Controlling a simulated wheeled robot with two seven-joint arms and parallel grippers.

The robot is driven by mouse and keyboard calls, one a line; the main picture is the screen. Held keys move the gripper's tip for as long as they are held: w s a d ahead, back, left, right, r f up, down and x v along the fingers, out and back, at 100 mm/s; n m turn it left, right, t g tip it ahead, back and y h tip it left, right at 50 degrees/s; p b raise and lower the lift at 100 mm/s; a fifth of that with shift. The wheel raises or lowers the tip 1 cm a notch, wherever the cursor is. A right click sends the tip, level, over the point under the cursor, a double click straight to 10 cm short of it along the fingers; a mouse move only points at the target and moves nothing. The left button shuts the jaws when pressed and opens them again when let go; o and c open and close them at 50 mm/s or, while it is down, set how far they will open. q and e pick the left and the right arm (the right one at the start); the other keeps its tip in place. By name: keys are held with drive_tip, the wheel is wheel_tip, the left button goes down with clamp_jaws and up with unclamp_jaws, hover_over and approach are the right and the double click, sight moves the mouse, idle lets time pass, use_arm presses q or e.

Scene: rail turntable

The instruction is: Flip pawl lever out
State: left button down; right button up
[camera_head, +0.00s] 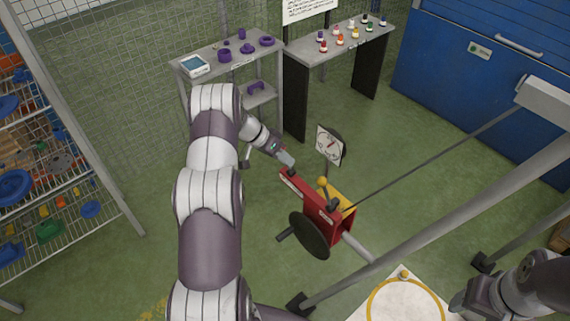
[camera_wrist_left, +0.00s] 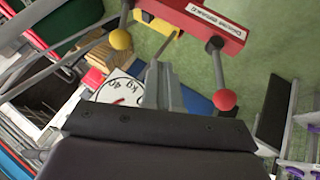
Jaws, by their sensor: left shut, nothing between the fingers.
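The red winch housing (camera_head: 315,202) stands in the middle of the head view, with a black disc (camera_head: 309,235) on its side. A lever with a yellow ball (camera_wrist_left: 121,40) and one with a red ball (camera_wrist_left: 225,99) stick out from the housing in the left wrist view. The yellow ball (camera_head: 322,182) also shows in the head view. I cannot tell for sure which is the pawl lever. My left gripper (camera_head: 288,160) is shut and empty, just beyond the housing's far end. In the wrist view its fingers (camera_wrist_left: 160,84) lie between the two balls, apparently touching neither.
A round dial (camera_head: 330,144) stands close behind the winch. A cable runs from the winch to a grey frame (camera_head: 440,226) at the right. My right arm shows partly at lower right.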

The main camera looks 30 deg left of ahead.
use_arm(q)
drive_tip(key=w+d+f+p, duration=0.1)
drive_tip(key=d+f+p, duration=0.3)
drive_tip(key=d+p, duration=0.2)
drive_tip(key=shift+w+d, duration=0.25)
drive_tip(key=shift+d, duration=0.4)
drive_tip(key=shift+w, duration=0.1)
